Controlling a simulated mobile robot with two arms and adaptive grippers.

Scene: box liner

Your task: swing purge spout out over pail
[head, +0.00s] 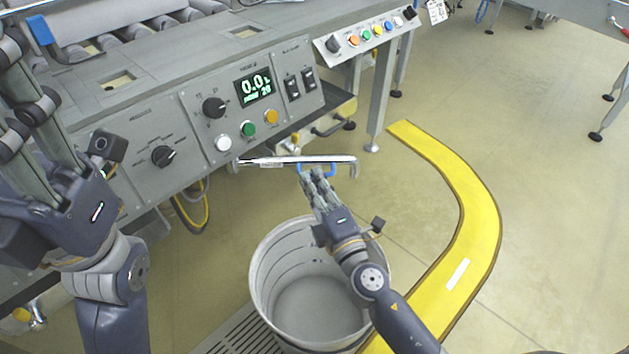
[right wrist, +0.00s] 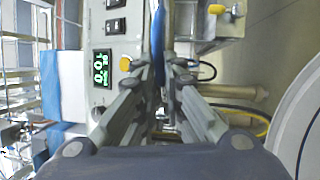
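The purge spout (head: 285,160) is a thin metal pipe running right from the front of the grey machine, with its end bent down. It lies behind the pail's mouth in the head view, not over it. A blue handle (head: 329,169) hangs from the spout and shows as a blue strip in the right wrist view (right wrist: 158,40). My right gripper (head: 312,174) is at this handle, its fingers close together on both sides of it. The grey pail (head: 264,262) stands open and looks empty below my right wrist. My left gripper (head: 22,100) is raised at the left edge, its fingertips partly cut off.
The machine's control panel (head: 190,140) has knobs, coloured buttons and a lit display (head: 254,87). A yellow curved floor strip (head: 478,205) runs right of the pail. A floor grate (head: 245,335) lies at the pail's foot.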

